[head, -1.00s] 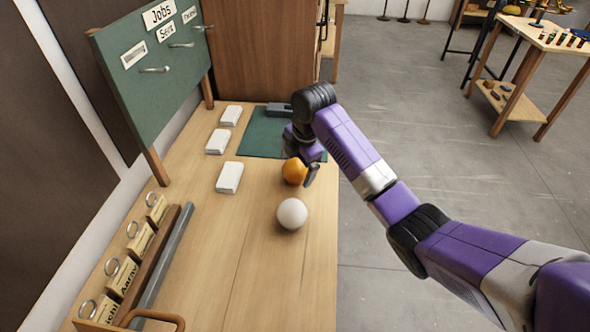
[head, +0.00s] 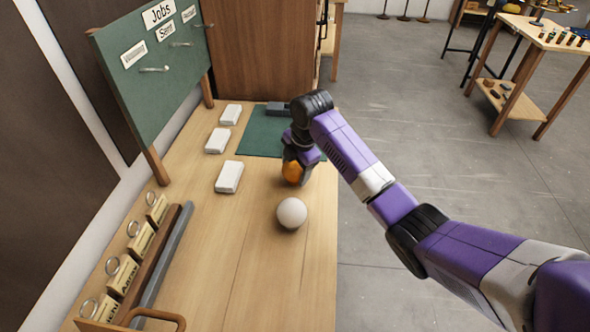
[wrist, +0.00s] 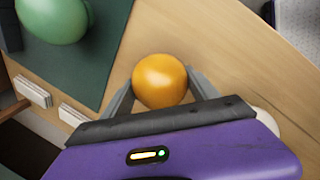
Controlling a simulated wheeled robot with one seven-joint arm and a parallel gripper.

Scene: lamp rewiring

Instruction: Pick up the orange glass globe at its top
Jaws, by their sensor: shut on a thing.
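The orange glass globe (head: 292,172) is near the right edge of the wooden bench, just beyond the white globe. My gripper (head: 297,170) points down over it, with its fingers around the globe's upper part. In the wrist view the orange globe (wrist: 160,80) sits between the two grey fingers (wrist: 160,92), one on each side. The gripper is shut on it. I cannot tell whether its underside touches the bench. Part of the globe is hidden by the gripper in the head view.
A white globe (head: 291,213) stands close by on the near side. A green mat (head: 258,138) lies beyond, and a green globe (wrist: 52,18) shows on it in the wrist view. White blocks (head: 229,177) line the left. A green board (head: 150,85) stands at the back left.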

